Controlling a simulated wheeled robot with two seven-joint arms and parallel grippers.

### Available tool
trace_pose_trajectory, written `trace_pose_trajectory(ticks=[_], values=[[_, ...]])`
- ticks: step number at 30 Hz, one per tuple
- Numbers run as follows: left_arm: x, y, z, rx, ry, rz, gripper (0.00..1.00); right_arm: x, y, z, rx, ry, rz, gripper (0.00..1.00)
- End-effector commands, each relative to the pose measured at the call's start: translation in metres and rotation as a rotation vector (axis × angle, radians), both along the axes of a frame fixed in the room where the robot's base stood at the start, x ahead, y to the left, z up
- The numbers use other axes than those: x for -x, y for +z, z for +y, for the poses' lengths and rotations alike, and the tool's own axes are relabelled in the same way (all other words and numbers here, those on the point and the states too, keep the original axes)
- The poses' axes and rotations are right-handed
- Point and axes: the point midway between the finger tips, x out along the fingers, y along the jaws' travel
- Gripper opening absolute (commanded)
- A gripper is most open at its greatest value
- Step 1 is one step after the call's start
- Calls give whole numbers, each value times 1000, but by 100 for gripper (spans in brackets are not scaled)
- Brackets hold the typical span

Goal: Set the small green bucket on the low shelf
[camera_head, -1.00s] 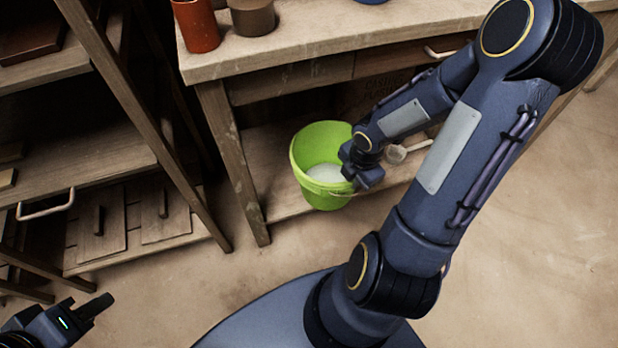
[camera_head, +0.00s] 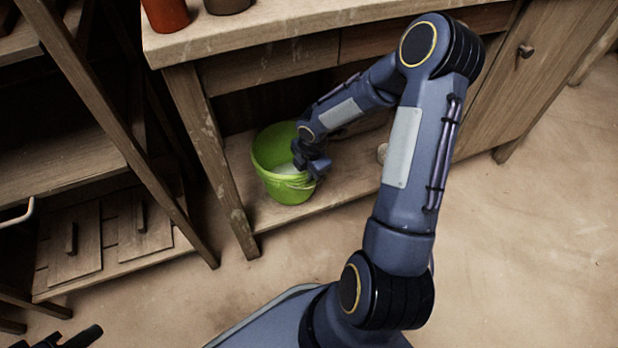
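The small green bucket (camera_head: 268,152) is at the low shelf (camera_head: 345,184) under the workbench, upright or nearly so, with something whitish inside. Its base is over the shelf boards; I cannot tell for sure whether it rests on them. My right gripper (camera_head: 314,168) is at the bucket's right rim and appears shut on it; the fingertips are partly hidden. My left gripper (camera_head: 84,338) shows only in part at the bottom left corner, away from the bucket.
The workbench leg (camera_head: 212,160) stands just left of the bucket. The bench top (camera_head: 300,25) overhangs it and carries a red-brown pot (camera_head: 166,14). A wooden rack (camera_head: 60,180) stands at left.

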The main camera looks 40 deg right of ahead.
Motion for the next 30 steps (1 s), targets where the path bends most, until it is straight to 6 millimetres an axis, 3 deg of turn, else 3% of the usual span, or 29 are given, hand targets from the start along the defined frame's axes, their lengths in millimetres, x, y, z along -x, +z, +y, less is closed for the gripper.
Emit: trace_pose_trajectory(ticks=[1,3,14,20,30], values=[[0,-9,0,0,0,0,32,0,-12,0,0,1,-1,0],[0,-11,0,0,0,0,32,0,-17,0,0,1,-2,0],[0,-11,0,0,0,0,32,-1,-19,0,0,1,-4,0],[0,-11,0,0,0,0,32,1,-19,0,0,0,0,24],[0,-6,0,0,0,0,32,1,-13,-1,0,0,-1,24]])
